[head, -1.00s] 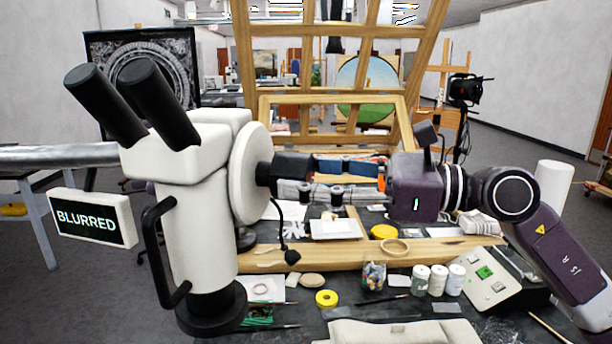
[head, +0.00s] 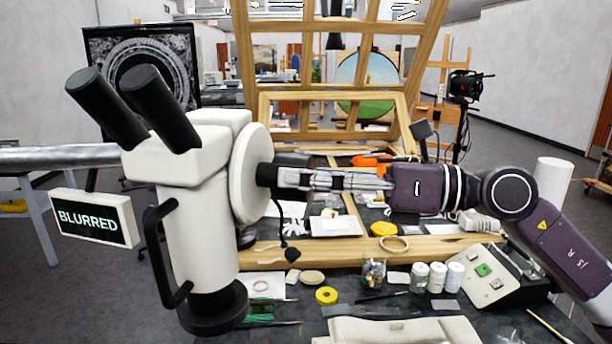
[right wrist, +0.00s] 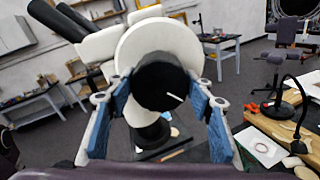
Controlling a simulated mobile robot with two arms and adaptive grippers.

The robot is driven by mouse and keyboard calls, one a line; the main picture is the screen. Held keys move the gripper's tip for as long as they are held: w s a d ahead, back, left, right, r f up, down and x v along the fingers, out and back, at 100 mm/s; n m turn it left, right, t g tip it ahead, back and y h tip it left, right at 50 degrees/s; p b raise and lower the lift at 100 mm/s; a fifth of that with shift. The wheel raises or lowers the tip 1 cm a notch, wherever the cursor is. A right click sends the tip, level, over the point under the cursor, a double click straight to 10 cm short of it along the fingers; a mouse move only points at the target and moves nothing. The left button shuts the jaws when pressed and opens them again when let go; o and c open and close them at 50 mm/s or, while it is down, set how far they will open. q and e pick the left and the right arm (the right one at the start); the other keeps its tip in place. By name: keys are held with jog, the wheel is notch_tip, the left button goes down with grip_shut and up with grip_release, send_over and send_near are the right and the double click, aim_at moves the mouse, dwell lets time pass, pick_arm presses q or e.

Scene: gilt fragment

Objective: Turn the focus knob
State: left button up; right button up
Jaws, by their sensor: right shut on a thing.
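The white microscope (head: 200,225) with two black eyepieces stands upright left of centre in the head view. Its black focus knob (head: 265,175) sticks out to the right from a round white disc (head: 250,165). My right gripper (head: 282,177) reaches in from the right and is shut on the knob. In the right wrist view the knob (right wrist: 160,86) sits between my two blue-padded fingers (right wrist: 160,105). A short white mark on its face points to the lower right. A sign (head: 93,218) reads "BLURRED". My left gripper is not in view.
A screen (head: 140,65) behind the microscope shows a grey ring pattern. A wooden easel (head: 325,90) stands behind my right arm. Below are a glass jar (head: 373,272), several small pots, yellow tape (head: 326,296) and a grey box with a green button (head: 484,270).

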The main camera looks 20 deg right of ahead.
jog(key=o, duration=1.2)
jog(key=shift+c, duration=0.2)
jog(key=shift+d, duration=0.1)
jog(key=v, duration=1.2)
dwell(1.2)
